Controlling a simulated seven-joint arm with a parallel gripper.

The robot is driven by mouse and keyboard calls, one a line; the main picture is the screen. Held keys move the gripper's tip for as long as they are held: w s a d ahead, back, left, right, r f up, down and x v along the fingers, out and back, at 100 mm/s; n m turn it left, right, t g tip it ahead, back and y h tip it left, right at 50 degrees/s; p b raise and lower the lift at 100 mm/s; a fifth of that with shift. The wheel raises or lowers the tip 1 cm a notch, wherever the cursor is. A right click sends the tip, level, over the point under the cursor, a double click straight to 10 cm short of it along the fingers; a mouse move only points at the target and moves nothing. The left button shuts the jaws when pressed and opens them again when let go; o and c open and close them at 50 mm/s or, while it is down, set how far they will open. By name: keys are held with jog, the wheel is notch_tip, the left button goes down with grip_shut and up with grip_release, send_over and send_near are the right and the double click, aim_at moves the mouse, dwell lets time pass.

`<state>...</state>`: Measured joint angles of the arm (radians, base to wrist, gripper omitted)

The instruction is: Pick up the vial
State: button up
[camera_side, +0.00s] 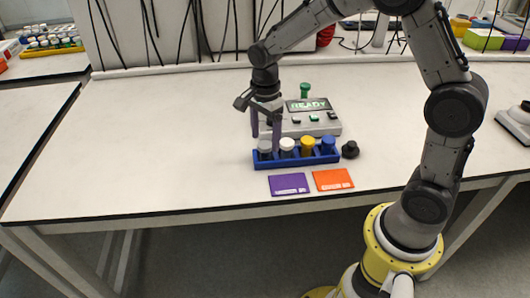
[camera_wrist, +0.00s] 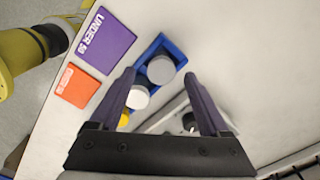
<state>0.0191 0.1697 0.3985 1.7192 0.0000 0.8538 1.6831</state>
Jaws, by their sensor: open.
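A blue rack (camera_side: 296,158) stands on the white bench and holds a row of vials. From left to right their caps are grey (camera_side: 265,148), white (camera_side: 287,145), yellow (camera_side: 308,145) and blue (camera_side: 328,143). My gripper (camera_side: 266,142) points down at the left end of the rack, its purple fingers spread near the grey-capped vial. In the wrist view, the grey cap (camera_wrist: 161,70) shows between the open fingertips (camera_wrist: 160,76). The white cap (camera_wrist: 138,97) is beside the left finger, and the yellow cap (camera_wrist: 123,120) is partly hidden. Whether the fingers touch the grey-capped vial cannot be told.
A grey reactor box (camera_side: 318,122) with a READY display stands directly behind the rack. A black knob-like piece (camera_side: 350,150) sits at the rack's right. A purple card (camera_side: 289,184) and an orange card (camera_side: 333,180) lie in front. The bench to the left is clear.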

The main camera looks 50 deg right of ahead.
aim_at(265, 144)
notch_tip(265, 144, down, 4)
jog(key=shift+f, duration=0.1)
jog(key=shift+c, duration=0.2)
jog(key=shift+w, duration=0.1)
grip_shut()
